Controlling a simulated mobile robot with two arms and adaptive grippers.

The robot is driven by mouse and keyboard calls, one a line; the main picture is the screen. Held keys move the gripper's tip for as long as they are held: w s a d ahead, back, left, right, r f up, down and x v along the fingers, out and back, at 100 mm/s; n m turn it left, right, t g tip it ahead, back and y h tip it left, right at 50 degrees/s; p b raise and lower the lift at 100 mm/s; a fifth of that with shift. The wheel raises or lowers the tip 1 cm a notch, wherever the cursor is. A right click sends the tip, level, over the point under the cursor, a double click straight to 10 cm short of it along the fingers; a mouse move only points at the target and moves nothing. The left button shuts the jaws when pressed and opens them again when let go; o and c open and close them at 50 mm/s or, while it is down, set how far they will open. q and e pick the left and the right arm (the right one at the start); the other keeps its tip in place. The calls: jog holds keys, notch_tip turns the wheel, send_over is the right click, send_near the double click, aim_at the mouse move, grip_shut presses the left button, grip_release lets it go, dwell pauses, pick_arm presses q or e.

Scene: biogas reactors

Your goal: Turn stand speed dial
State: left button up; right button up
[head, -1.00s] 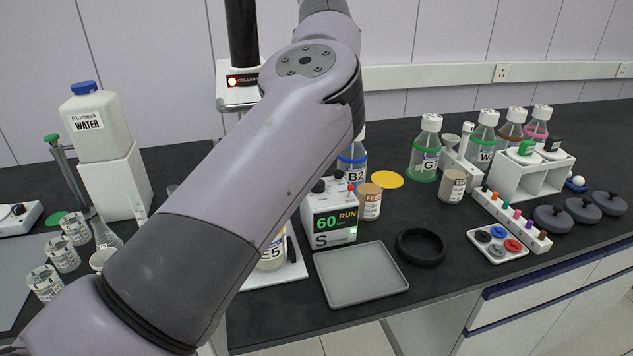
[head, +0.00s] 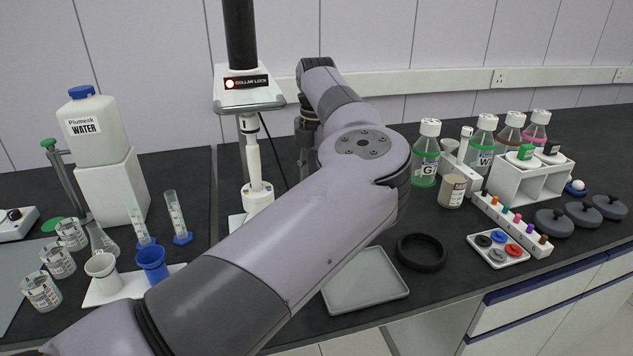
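The stand has a black column, a white head with a "COLLAR LOCK" label (head: 247,82), and a white shaft (head: 253,160) below it. The small control box marked "60 RUN" with dark knobs on top, seen earlier, is hidden behind my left arm. No speed dial can be made out now. My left arm crosses the middle of the head view from the lower left, bends at an elbow and folds back. My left gripper (head: 306,150) hangs just right of the stand shaft, dark and partly hidden by my arm; its fingers cannot be made out. My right gripper is not in view.
A grey tray (head: 366,292) and a black ring (head: 421,252) lie at the front. Bottles, a white rack (head: 528,180) and a strip of coloured caps (head: 512,222) stand right. A water jug (head: 95,125), cylinders and cups stand left.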

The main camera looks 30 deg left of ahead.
pick_arm(q)
jog(key=shift+f, duration=0.55)
jog(key=shift+c, duration=0.6)
grip_shut()
